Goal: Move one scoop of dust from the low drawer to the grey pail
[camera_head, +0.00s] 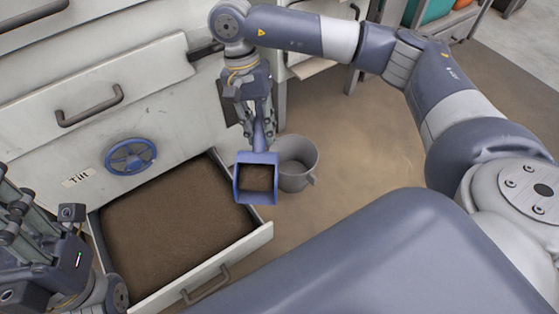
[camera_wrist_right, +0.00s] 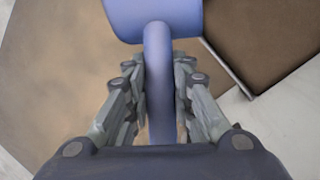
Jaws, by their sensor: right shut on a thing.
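My right gripper (camera_head: 257,137) is shut on the handle of a blue scoop (camera_head: 257,158). In the right wrist view the handle (camera_wrist_right: 158,60) runs between the fingers (camera_wrist_right: 158,88). The scoop's pan holds brown dust (camera_head: 257,179). The low drawer (camera_head: 250,246) is pulled out and filled with brown dust (camera_head: 175,225). The grey pail (camera_head: 305,178) stands on the floor right of the drawer. In the head view the scoop overlaps the pail's left side and the drawer's right edge. My left gripper (camera_head: 30,225) is at the left edge, partly cut off; its fingers are unclear.
A white cabinet has a closed upper drawer with a dark handle (camera_head: 90,107), a blue handwheel (camera_head: 131,156) and a "Tilt" label (camera_head: 79,178). The brown floor (camera_head: 365,150) right of the pail is clear. Coloured bins (camera_head: 437,10) stand at the top right.

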